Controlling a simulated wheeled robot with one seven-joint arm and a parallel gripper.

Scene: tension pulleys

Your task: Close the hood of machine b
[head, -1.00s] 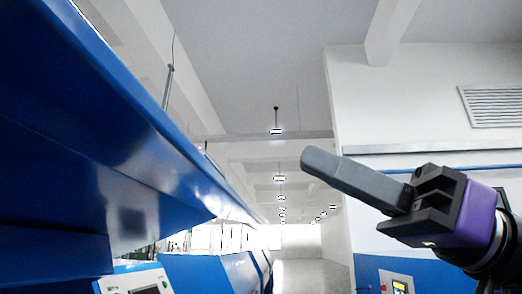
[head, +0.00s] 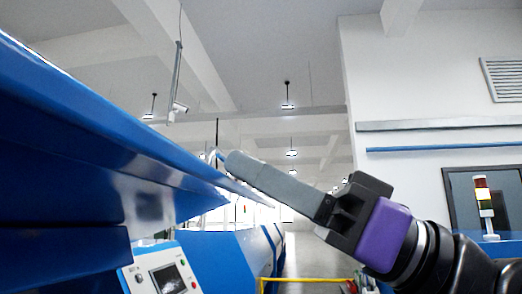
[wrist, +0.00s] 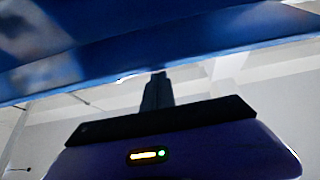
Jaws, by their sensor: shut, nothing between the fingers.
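A large blue hood (head: 80,125) spans the left of the head view, raised and tilted, with its edge running away toward the right. I cannot read a label saying which machine it belongs to. My gripper (head: 232,162) is shut and empty, its grey fingers pointing up and left at the far end of the hood edge. In the wrist view the blue hood (wrist: 210,42) fills the top, and the fingertips (wrist: 158,76) overlap its lower edge. I cannot tell whether they touch.
A control panel with a screen (head: 167,278) is on the machine below the hood. A blue machine body (head: 220,255) continues behind it. A signal light (head: 483,200) stands at the right, and a yellow rail (head: 305,279) crosses the aisle.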

